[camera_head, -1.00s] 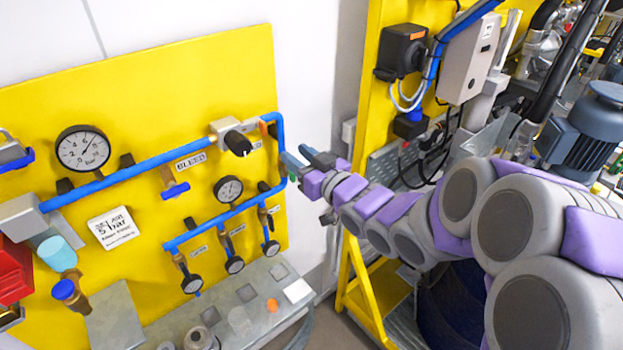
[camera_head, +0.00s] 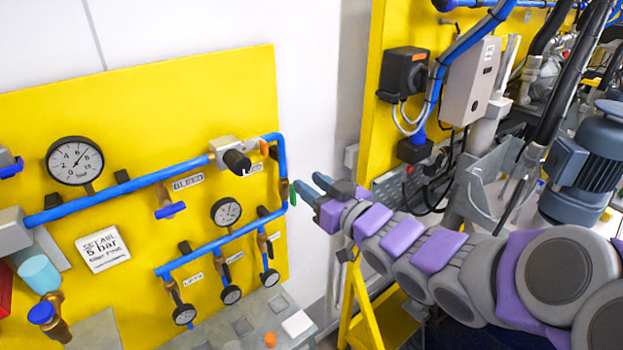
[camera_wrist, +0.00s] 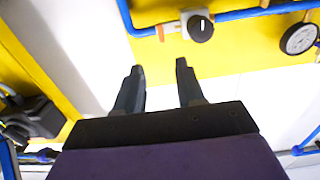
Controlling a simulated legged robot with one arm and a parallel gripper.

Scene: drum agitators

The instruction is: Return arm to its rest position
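My gripper (camera_head: 312,190) is at the end of my grey and purple arm, which reaches in from the right in the head view. It is just right of the yellow panel (camera_head: 130,110) with blue pipes, in front of the white wall. In the wrist view my gripper (camera_wrist: 158,80) has its two dark fingers apart, with nothing between them. A black knob (camera_wrist: 201,28) with a white mark shows beyond the fingertips. The same black knob (camera_head: 237,161) sits near the panel's right edge in the head view.
The panel carries a large gauge (camera_head: 75,161), a smaller gauge (camera_head: 226,211) and several valves. A metal shelf (camera_head: 245,325) runs below it. To the right stand a yellow frame (camera_head: 375,95), a grey box (camera_head: 471,83) and a motor (camera_head: 592,165). White wall lies between panel and frame.

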